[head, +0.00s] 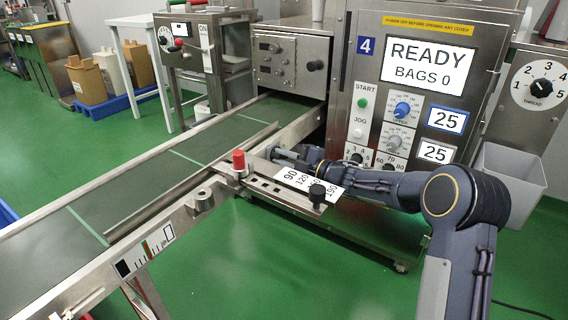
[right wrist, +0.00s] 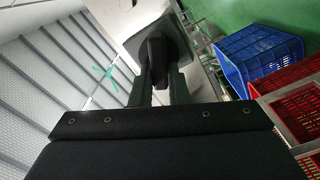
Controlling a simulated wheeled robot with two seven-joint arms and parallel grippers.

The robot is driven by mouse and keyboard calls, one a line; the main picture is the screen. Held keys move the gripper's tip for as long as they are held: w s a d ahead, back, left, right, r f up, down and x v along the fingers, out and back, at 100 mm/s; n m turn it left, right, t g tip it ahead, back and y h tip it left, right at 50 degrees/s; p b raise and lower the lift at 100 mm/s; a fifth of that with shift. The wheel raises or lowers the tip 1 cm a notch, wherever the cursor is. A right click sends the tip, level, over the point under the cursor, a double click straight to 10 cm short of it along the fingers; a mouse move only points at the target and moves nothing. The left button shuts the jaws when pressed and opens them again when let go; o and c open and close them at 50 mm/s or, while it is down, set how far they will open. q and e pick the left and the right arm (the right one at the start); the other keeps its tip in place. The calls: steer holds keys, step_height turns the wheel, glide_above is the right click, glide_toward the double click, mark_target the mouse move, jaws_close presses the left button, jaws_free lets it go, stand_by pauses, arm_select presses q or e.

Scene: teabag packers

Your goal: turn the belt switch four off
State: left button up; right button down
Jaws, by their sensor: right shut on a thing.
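My right arm reaches in from the right in the head view, and my right gripper (head: 277,152) is at the side of the conveyor, beside the machine marked 4 (head: 366,46). In the right wrist view the gripper (right wrist: 160,82) is shut on a dark switch handle (right wrist: 156,52), which stands on a dark block (right wrist: 150,32) beside the belt. In the head view the switch is mostly hidden by the gripper. I cannot read whether it is on or off. My left gripper is not in view.
The green conveyor belt (head: 150,172) runs to the machine. A red knob (head: 238,160), a scale plate (head: 300,180) and a black knob (head: 317,192) are close to my right forearm. Blue crate (right wrist: 262,58) and red crate (right wrist: 293,82) show in the right wrist view.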

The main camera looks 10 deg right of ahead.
steer(key=shift+f+n+b, duration=0.2)
steer(key=shift+n+b, duration=0.05)
steer(key=shift+n, duration=0.95)
steer(key=shift+f+n+b, duration=0.2)
steer(key=shift+n, duration=1.3)
steer(key=c, duration=1.4)
jaws_free()
steer(key=shift+s+r, duration=0.1)
steer(key=p+v, duration=0.2)
steer(key=v, duration=0.5)
steer(key=shift+s+d, duration=0.25)
steer(key=shift+s, duration=0.05)
